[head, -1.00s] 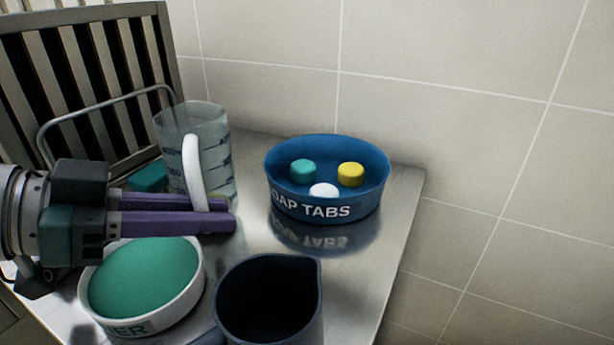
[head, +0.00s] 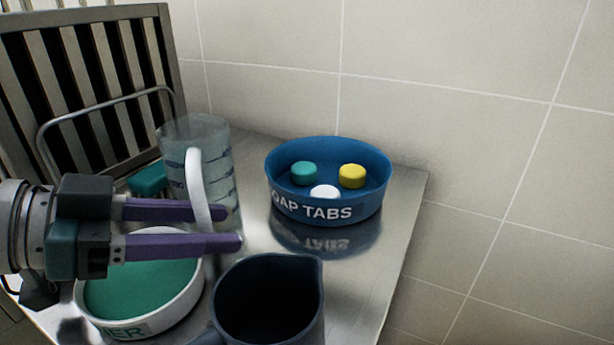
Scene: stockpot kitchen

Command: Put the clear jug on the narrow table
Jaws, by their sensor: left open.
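The clear jug (head: 222,160) stands upright on a metal table (head: 345,285) near its back edge. It has dark markings and a white handle (head: 193,180) that faces me. My left gripper (head: 232,228) comes in from the left in front of the jug. Its purple fingers are apart, with the lower part of the handle at the far finger. I cannot tell whether the finger touches the handle. I cannot tell whether this table is the narrow table. My right gripper is not in view.
A blue bowl marked SOAP TABS (head: 283,196) holds several tabs behind right. A dark jug (head: 268,300) stands in front. A white dish with a green inside (head: 140,290) lies beneath my left gripper. A slatted rack (head: 85,80) stands at the back left. The wall is tiled.

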